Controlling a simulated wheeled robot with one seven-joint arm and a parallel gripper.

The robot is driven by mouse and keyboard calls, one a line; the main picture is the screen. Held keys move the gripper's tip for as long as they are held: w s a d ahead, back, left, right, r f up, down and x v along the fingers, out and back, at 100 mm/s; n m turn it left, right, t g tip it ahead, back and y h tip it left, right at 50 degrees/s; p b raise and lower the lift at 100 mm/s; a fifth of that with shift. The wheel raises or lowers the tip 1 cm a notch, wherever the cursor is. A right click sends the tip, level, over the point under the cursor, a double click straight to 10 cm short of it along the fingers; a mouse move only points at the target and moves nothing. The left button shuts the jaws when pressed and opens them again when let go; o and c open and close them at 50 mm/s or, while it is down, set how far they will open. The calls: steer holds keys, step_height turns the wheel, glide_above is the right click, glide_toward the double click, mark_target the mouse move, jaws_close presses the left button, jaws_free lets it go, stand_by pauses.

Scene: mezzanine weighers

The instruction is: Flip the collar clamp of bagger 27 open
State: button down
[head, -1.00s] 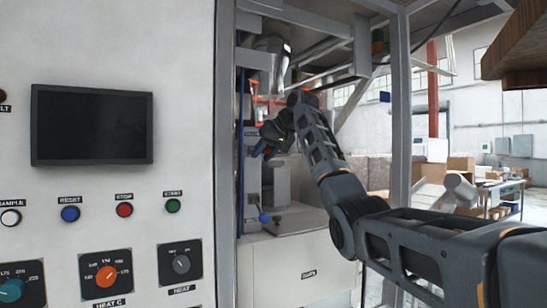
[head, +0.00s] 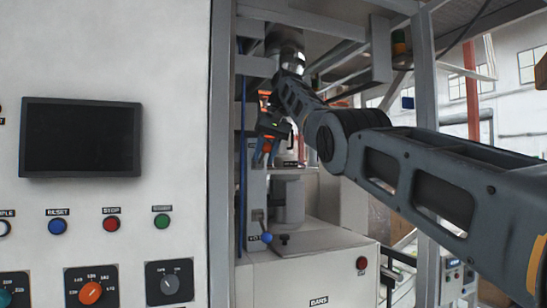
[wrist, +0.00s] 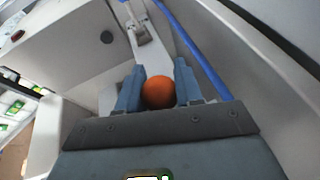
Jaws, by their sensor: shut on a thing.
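My gripper (head: 266,150) is inside the bagger frame, in front of the machine's upright column. In the wrist view its two blue fingers (wrist: 159,92) are shut on an orange ball knob (wrist: 158,91), one finger on each side. The knob also shows small in the head view (head: 267,146). A pale bar with a metal bracket (wrist: 143,28) lies beyond the knob in the wrist view. A metal spout (head: 286,45) hangs above. My arm covers part of the spout area, and I cannot make out the clamp itself or its state.
A grey control cabinet with a dark screen (head: 80,138) stands on the left. A steel post (head: 424,130) stands right of the opening. Below are a blue-knobbed lever (head: 267,238) and a pale machine housing (head: 300,282). A blue hose (wrist: 195,48) runs beside the gripper.

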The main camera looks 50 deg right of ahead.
steer(key=shift+w+r, duration=0.1)
steer(key=shift+r, duration=0.05)
stand_by(0.3)
steer(key=c, duration=0.8)
jaws_free()
steer(key=shift+d, duration=0.1)
steer(key=shift+o, duration=0.2)
